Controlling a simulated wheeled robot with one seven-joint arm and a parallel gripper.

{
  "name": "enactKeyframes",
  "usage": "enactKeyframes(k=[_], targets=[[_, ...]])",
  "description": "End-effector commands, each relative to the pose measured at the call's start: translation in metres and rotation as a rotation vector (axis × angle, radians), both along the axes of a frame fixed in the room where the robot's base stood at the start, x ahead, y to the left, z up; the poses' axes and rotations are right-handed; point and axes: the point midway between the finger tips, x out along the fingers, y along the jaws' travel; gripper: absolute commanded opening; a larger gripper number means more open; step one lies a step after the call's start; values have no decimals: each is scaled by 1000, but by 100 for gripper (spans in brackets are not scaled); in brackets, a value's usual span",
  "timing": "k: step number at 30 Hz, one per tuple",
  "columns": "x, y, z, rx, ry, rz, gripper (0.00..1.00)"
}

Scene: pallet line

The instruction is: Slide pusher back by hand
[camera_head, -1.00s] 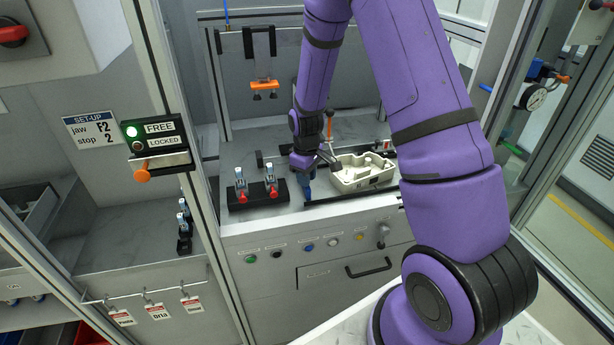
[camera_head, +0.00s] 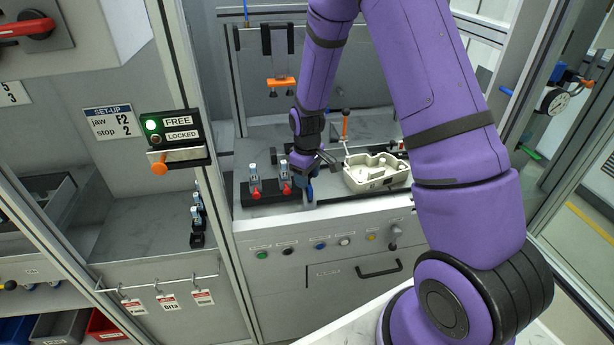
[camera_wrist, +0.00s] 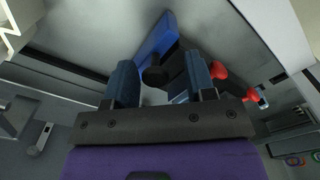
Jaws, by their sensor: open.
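In the wrist view a blue block (camera_wrist: 156,38) with a black knob (camera_wrist: 155,76) lies ahead of my gripper (camera_wrist: 161,66); it seems to be the pusher. My gripper is open, and the knob appears between its two blue-grey fingers, with gaps showing at both sides. I cannot tell how deep the knob sits between them. In the head view my gripper (camera_head: 305,184) is low over the grey bench, beside the red-tipped clamps (camera_head: 285,188). There the pusher is mostly hidden by my gripper. A cream tray-like part (camera_head: 376,172) sits to the right.
The red knobs (camera_wrist: 219,70) are close to my right finger in the wrist view. An orange-handled lever (camera_head: 345,125) stands behind the cream part. A FREE/LOCKED panel (camera_head: 176,133) shows a green light at FREE. An orange-tipped hanging fixture (camera_head: 280,82) is behind.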

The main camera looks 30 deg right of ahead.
Motion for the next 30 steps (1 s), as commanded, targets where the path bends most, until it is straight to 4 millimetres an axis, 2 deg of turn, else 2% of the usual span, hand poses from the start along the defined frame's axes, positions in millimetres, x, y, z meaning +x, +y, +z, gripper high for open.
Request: enactKeyframes(k=[5,12,18,24,30], targets=[[1,0,18,0,-4,-1,50],[1,0,63,0,-6,1,50],[1,1,93,0,-4,1,50],[0,1,106,0,-2,1,50],[0,1,107,0,-1,1,50]])
